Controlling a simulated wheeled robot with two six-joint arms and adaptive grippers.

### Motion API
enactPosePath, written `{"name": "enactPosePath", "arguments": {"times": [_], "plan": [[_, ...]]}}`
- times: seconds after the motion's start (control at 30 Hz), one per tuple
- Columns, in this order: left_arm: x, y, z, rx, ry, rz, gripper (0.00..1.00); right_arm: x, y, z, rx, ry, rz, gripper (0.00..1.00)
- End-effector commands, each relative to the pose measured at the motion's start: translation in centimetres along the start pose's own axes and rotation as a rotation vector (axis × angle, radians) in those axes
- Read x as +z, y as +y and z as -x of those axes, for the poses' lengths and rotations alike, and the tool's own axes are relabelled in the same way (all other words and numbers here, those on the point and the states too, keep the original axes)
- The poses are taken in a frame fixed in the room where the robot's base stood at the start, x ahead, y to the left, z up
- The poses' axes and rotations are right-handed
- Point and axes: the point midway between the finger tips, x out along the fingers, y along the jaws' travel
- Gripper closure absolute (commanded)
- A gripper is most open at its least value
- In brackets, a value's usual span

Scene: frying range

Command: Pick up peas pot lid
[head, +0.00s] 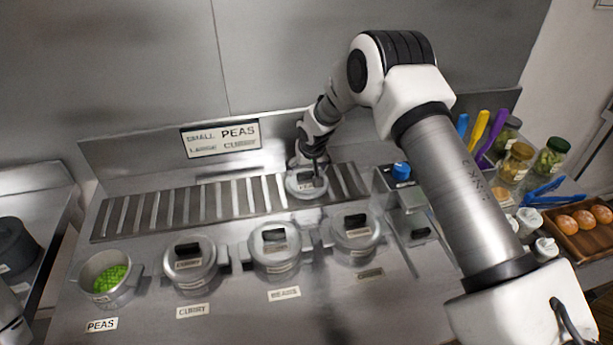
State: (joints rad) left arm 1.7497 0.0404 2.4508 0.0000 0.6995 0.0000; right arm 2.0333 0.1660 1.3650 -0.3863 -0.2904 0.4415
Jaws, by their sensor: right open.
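The peas pot lid (304,188), a round grey lid with a pale label, lies on the slatted rack (160,213) behind the row of pots. My right gripper (315,170) is open and points down right at the lid's handle area, hiding part of it. I cannot tell whether the fingers touch the lid. The peas pot (122,291) stands uncovered at the far left of the row, with green peas (110,279) inside. A PEAS label (101,325) lies in front of it. My left gripper is not in view.
Lidded pots labelled curry (190,278) and beans (275,263), and another lidded pot (355,245), stand in front of the rack. A sign (221,138) is behind it. Right are a blue-topped item (401,172), jars (517,162) and a bread tray (567,239). The rack's left is clear.

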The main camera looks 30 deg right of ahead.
Motion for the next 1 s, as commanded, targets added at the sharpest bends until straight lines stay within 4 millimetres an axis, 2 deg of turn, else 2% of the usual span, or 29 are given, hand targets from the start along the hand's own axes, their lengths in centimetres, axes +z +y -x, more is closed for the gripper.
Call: {"name": "enactPosePath", "arguments": {"times": [0.03, 0.17, 0.37, 0.4, 0.47, 0.5, 0.57, 0.6, 0.87, 1.0], "plan": [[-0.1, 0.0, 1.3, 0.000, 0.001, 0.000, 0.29, -0.1, 0.0, -0.4, 0.002, -0.003, 0.002, 0.10], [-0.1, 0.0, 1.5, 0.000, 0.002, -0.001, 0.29, 0.0, 0.0, -2.4, 0.001, -0.001, 0.001, 0.10], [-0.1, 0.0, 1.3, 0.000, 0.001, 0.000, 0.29, 0.0, -0.1, -2.8, 0.000, 0.001, 0.002, 0.10], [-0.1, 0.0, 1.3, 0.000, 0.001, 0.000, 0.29, 0.0, -0.1, -2.8, 0.000, 0.001, 0.002, 0.18], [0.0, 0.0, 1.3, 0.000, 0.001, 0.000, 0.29, 0.0, -0.1, -2.8, 0.000, 0.000, 0.002, 0.39], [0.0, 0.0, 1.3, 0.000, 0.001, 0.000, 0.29, 0.0, -0.1, -2.8, 0.000, 0.000, 0.002, 0.53], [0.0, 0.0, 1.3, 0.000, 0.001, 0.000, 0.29, 0.0, 0.0, -2.8, 0.000, 0.000, 0.002, 0.74], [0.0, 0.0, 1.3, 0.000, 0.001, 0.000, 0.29, 0.0, 0.0, -2.8, 0.000, 0.000, 0.002, 0.78], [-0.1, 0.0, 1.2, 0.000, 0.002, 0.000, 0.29, 0.1, 0.0, -2.8, 0.000, -0.001, 0.001, 0.78], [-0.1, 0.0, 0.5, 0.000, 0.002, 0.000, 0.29, -0.5, -0.1, -1.7, 0.000, 0.002, 0.001, 0.78]]}}
